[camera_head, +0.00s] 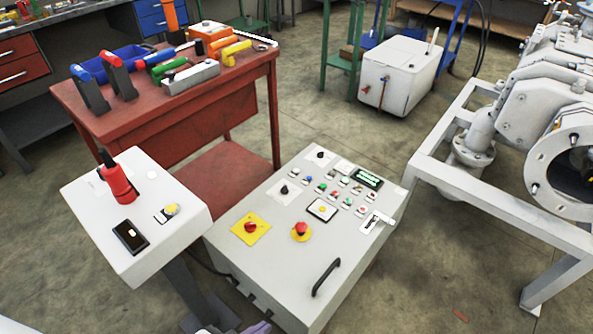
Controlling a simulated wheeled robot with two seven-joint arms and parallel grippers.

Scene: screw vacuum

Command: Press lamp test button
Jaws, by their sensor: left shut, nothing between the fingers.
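The grey control box (262,272) stands on the floor at the centre, its sloped top facing me. Its panel carries several small coloured buttons, including a green one (321,188) and a blue one (309,179). The labels are too small to read, so I cannot tell which is the lamp test button. A lit green display (369,177) is at the panel's upper right. Only a small part of my left gripper (258,327) shows at the bottom edge, shut and empty, below the box's front and apart from the buttons. My right gripper is out of view.
Red emergency knobs on yellow plates (250,228) and a black handle (326,278) are on the box. A white pedestal panel (150,250) stands left, before a red tool table (130,125). A grey pipe frame (470,185) is at right.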

